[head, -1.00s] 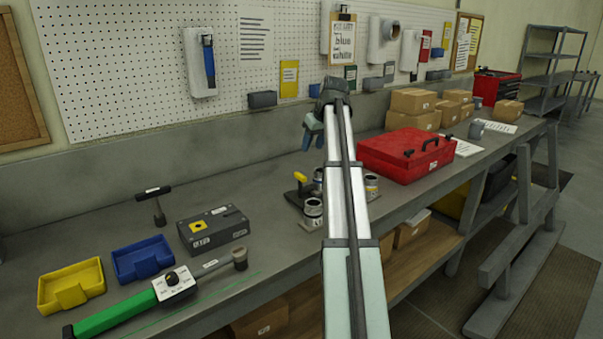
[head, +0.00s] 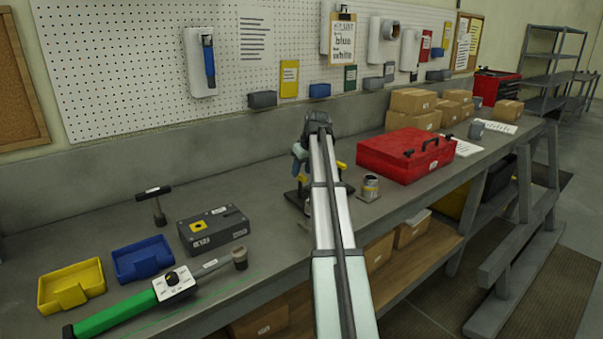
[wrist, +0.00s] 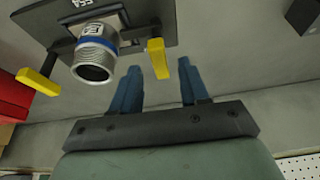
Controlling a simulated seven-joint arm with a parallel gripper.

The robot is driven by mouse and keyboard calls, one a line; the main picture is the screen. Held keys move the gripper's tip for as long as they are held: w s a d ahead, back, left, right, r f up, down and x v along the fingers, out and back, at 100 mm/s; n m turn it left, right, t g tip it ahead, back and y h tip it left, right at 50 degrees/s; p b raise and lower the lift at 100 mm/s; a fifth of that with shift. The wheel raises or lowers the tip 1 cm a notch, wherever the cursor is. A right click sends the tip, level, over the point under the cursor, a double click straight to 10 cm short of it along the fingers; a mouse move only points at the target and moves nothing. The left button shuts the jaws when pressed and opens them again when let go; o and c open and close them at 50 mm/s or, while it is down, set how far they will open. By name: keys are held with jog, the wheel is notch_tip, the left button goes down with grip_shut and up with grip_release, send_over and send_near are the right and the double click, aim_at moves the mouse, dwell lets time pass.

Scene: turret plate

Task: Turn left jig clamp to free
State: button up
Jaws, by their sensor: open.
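The dark jig plate (head: 292,198) sits on the bench, partly hidden behind my arm in the head view. It shows in the wrist view (wrist: 180,22) with a metal threaded fitting (wrist: 93,58) with a blue ring. Two yellow clamp handles flank the fitting there: one near the red case (wrist: 36,84) and one by my fingers (wrist: 156,55). The latter appears to be the left clamp, since the wrist view is turned around. My gripper (wrist: 158,74) is open, its blue fingers on either side of this handle's end. Contact cannot be told. In the head view, my gripper (head: 299,160) is over the plate.
A red case (head: 405,155) stands to the right, with a separate fitting (head: 369,187) before it. The pegboard wall is behind.

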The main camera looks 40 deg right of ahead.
jog(key=shift+x, duration=0.9)
jog(key=shift+c, duration=0.3)
grip_shut()
